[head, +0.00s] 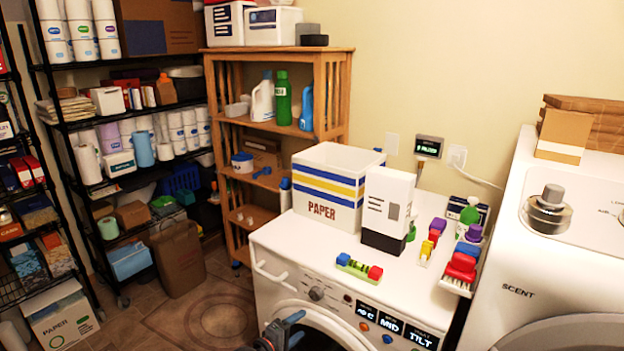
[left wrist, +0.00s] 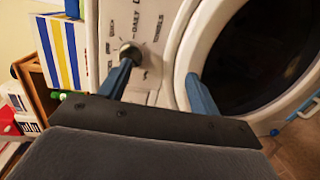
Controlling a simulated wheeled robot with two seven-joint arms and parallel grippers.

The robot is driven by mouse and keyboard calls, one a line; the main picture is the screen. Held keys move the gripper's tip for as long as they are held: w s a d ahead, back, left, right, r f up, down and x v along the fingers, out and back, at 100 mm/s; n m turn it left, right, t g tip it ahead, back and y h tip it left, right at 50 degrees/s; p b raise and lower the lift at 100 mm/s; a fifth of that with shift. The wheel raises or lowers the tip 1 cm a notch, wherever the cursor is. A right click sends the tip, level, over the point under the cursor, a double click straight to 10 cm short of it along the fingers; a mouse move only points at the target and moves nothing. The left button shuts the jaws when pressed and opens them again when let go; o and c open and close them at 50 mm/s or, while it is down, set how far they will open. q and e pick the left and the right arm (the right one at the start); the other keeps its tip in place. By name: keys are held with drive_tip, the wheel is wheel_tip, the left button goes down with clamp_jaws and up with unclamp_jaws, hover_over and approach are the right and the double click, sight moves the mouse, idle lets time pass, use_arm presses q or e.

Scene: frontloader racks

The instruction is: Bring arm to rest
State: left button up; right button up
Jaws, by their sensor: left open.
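My left gripper (head: 286,329) shows at the bottom edge of the head view, in front of the washer (head: 375,262). Its two blue fingers stand apart in the left wrist view (left wrist: 160,90), with nothing between them. There the fingers point at the washer's front panel. A dark knob (left wrist: 130,52) shows at the tip of the left finger; whether they touch I cannot tell. The dark round door (left wrist: 262,50) lies to the right of the fingers. My right gripper is in neither view.
On the washer stand a striped PAPER bin (head: 322,211), a white and black box (head: 387,205), colored blocks (head: 358,267) and brushes. A second machine (head: 540,270) stands at right. A wooden shelf (head: 262,122) and black racks (head: 65,68) stand behind at left. Some floor before them is open.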

use_arm(q)
drive_tip(key=s+a+f+m+g+y, duration=0.35)
drive_tip(key=s+f+m, duration=0.3)
drive_tip(key=f, duration=0.45)
drive_tip(key=s+a+f+m+g+y, duration=0.4)
drive_tip(key=s+f, duration=0.3)
drive_tip(key=f, duration=0.5)
drive_tip(key=s+a+f+g, duration=0.1)
drive_tip(key=s+f, duration=0.4)
drive_tip(key=s, duration=0.6)
drive_tip(key=s+a+f+m+g+y, duration=0.1)
drive_tip(key=s+a+f, duration=0.1)
drive_tip(key=s+f, duration=0.4)
drive_tip(key=s+a+f+g+y, duration=0.1)
drive_tip(key=s+f, duration=0.5)
drive_tip(key=s, duration=1)
drive_tip(key=shift+a+m, duration=0.35)
drive_tip(key=shift+a, duration=0.4)
drive_tip(key=shift+w+g+y, duration=0.1)
drive_tip(key=shift+g+y, duration=0.15)
drive_tip(key=shift+a, duration=0.1)
